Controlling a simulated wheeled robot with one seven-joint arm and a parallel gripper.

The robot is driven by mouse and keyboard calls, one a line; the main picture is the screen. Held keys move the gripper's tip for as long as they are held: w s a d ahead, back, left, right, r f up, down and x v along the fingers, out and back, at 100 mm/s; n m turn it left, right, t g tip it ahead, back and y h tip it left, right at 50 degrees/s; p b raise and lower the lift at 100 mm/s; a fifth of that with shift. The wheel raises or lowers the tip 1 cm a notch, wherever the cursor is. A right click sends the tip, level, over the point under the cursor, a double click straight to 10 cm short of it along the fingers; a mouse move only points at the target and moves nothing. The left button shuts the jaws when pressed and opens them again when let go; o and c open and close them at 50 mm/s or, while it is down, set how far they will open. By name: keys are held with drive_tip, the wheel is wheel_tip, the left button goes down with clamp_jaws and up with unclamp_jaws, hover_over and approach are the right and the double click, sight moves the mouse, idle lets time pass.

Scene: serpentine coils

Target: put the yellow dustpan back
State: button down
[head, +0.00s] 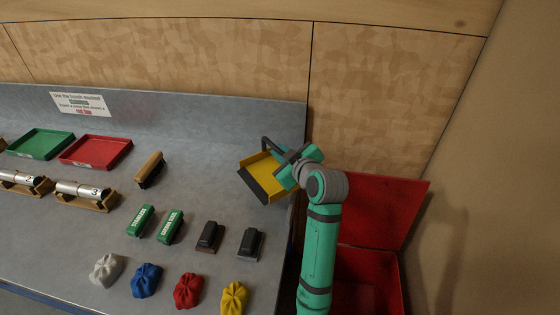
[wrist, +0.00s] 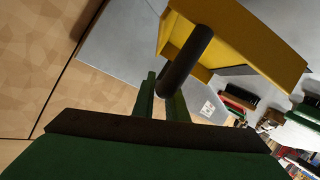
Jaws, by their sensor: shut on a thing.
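The yellow dustpan (head: 262,175) has a dark front lip and a dark handle. In the head view it is at the right end of the grey bench, by the back corner, tilted. My gripper (head: 292,160) is at its right side. In the wrist view my gripper (wrist: 162,90) is shut on the dark handle, with the yellow pan (wrist: 240,40) beyond the fingers. The fingertips are small and partly hidden in the head view. I cannot tell how far the pan is above the bench.
An open red bin (head: 375,215) stands to the right. A printed sign (head: 80,103) is at the back.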

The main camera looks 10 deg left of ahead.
drive_tip(key=shift+w+f, duration=0.15)
drive_tip(key=shift+f, duration=0.8)
drive_tip(key=shift+w+f, duration=0.15)
drive_tip(key=shift+f, duration=0.8)
drive_tip(key=shift+f, duration=0.4)
drive_tip(key=c, duration=1.8)
unclamp_jaws()
drive_tip(key=shift+f, duration=0.1)
drive_tip(key=shift+o, duration=0.2)
drive_tip(key=shift+a+r, duration=0.1)
drive_tip(key=shift+r, duration=0.1)
drive_tip(key=v, duration=1.2)
drive_tip(key=shift+r, duration=0.3)
drive_tip(key=shift+f, duration=0.1)
